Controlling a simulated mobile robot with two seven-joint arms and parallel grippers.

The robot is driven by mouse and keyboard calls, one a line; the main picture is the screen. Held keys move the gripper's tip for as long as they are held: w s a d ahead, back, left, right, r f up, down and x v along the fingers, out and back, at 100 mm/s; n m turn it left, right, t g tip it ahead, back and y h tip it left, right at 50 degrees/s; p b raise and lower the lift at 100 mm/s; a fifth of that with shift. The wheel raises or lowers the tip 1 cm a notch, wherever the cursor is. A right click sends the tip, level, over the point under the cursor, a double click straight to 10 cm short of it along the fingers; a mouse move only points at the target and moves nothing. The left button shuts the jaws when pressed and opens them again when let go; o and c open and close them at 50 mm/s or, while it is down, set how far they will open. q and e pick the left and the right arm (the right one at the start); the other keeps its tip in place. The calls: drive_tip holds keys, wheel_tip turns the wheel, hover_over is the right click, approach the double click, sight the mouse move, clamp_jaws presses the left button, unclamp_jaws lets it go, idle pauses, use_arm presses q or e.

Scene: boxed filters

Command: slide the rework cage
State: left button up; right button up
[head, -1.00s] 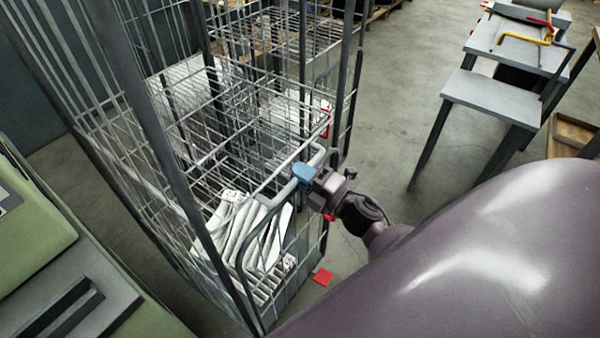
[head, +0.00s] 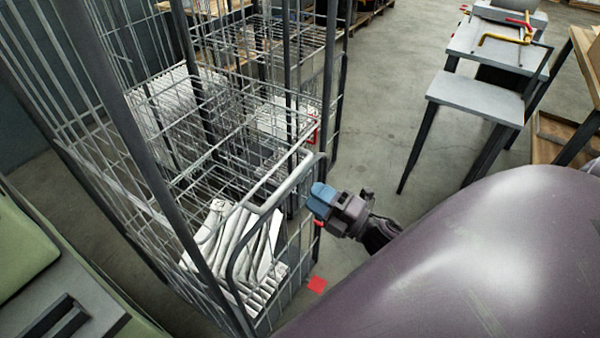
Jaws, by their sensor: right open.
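The rework cage is a tall grey wire cage (head: 268,204) on the left of the head view, with dark posts and a curved tube handle at its near right side. White filters (head: 235,240) lie low inside it. My right gripper (head: 314,196), with blue fingertips, is open and just to the right of the handle tube. A small gap seems to show between the fingertips and the tube, and nothing shows between the fingers. My left gripper is not in view.
Grey tables (head: 476,95) stand at the upper right, with a yellow-handled tool on one. A green and grey surface (head: 25,245) is at the lower left. The floor between cage and tables is clear.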

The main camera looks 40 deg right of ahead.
drive_tip(key=shift+v, duration=1.65)
